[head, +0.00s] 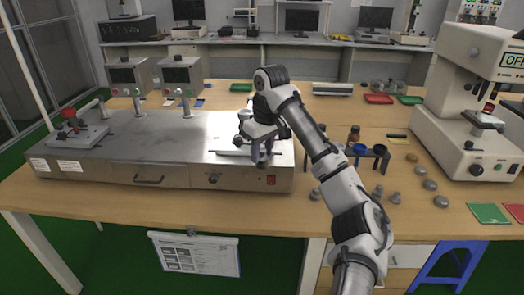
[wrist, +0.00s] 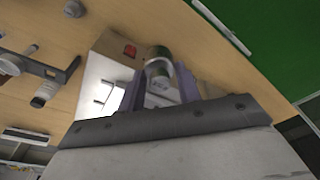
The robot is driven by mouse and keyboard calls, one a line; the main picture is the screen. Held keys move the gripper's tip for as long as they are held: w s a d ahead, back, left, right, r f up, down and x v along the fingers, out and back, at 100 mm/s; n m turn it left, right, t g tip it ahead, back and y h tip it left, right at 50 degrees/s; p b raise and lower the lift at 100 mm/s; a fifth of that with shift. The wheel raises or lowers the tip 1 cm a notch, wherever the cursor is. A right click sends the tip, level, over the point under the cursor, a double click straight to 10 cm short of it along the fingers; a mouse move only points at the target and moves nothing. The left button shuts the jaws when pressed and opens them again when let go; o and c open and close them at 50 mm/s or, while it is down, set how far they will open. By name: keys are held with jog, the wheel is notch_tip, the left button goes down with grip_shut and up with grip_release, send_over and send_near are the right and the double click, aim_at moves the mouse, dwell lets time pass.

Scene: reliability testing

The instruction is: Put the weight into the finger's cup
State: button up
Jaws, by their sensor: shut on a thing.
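My gripper (head: 258,152) is over the right front part of the steel test machine (head: 150,165). In the wrist view my gripper (wrist: 158,86) has its purple-grey fingers closed around a shiny metal weight (wrist: 158,56), a small cylinder. The weight's near side is partly hidden between the fingers, and it is hard to make out in the head view. Metal parts of the machine (head: 243,118) show just left of and behind my gripper. The finger's cup cannot be made out; my gripper and arm cover that area.
Several loose metal weights (head: 429,185) lie on the wooden table (head: 330,225) at the right. A dark rack (head: 375,152) with a blue ring stands right of my arm. Two monitors (head: 181,75) rise behind the machine. A white tester (head: 465,105) stands far right.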

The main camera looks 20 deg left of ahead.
jog(key=shift+f+b, duration=2.6)
jog(key=shift+f, duration=5.85)
